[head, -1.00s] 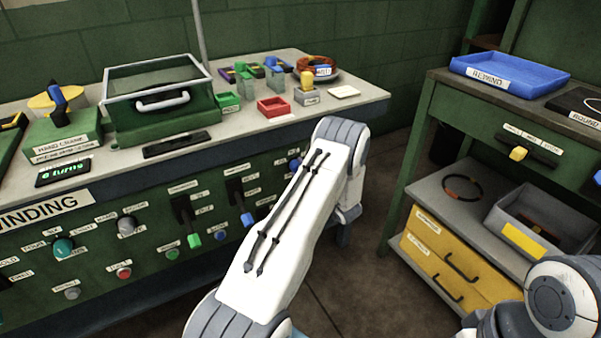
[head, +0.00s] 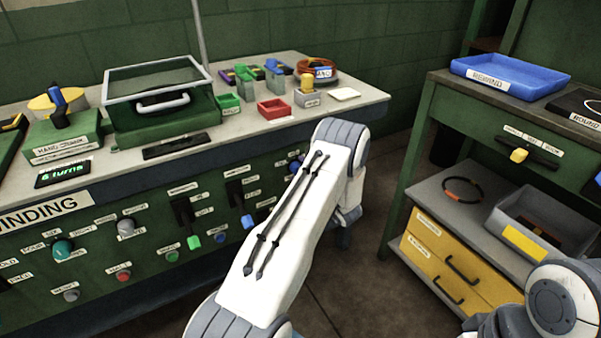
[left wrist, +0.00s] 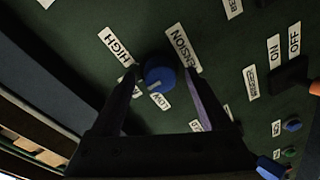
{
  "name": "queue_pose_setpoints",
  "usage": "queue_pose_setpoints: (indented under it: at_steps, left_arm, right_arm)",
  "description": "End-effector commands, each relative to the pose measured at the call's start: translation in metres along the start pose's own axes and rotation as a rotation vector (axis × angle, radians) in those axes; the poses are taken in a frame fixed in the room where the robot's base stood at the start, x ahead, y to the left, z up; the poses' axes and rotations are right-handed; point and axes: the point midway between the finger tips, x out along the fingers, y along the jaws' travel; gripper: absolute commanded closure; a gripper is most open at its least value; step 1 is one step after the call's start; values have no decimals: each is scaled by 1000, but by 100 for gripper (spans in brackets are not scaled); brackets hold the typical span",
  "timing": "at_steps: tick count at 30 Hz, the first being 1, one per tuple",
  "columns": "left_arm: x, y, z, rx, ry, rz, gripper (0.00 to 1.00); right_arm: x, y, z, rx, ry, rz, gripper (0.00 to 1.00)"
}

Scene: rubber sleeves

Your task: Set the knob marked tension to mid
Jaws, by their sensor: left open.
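The tension knob (left wrist: 158,73) is round and blue, on the dark green panel in the left wrist view. A pale mark on its face lies on the side of the LOW label (left wrist: 160,101). The HIGH label (left wrist: 118,46) is at its upper left, and the tension label (left wrist: 182,48) at its upper right. Another label is mostly hidden by the left finger. My left gripper (left wrist: 161,77) is open, with one dark finger on each side of the knob; I cannot tell if they touch it. My arm hides this gripper in the head view. My right gripper is out of view.
The panel carries several close controls, among them an ON/OFF switch (left wrist: 288,74) right of the knob. In the head view, a green handle (head: 194,242) and a blue handle (head: 248,221) stick out left of my arm. A shelf unit (head: 430,125) stands at the right.

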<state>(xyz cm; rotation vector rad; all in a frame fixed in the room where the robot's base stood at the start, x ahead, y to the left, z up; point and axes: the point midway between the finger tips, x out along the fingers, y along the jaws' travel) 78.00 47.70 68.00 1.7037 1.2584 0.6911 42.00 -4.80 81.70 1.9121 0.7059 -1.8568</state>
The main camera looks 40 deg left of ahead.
Motion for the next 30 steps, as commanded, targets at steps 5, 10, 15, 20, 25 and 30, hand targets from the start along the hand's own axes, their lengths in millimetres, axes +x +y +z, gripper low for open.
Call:
queue_pose_setpoints:
  at_steps: [5, 10, 15, 20, 25, 30]
  left_arm:
    - [-11, 1, 1, 0, -2, 1, 20]
    - [-43, 1, 1, 2, -5, 2, 20]
    - [-77, 1, 1, 1, -4, 2, 20]
    - [-97, 0, 1, 1, -2, 1, 20]
    - [-105, 0, 0, 0, -1, 0, 20]
    - [-105, 0, 0, 0, 0, 0, 20]
  right_arm:
    - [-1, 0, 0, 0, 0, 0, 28]
    - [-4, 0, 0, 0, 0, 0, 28]
    - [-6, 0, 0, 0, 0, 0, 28]
    - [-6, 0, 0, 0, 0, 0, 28]
    - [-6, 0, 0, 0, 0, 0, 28]
    - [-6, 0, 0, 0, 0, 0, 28]
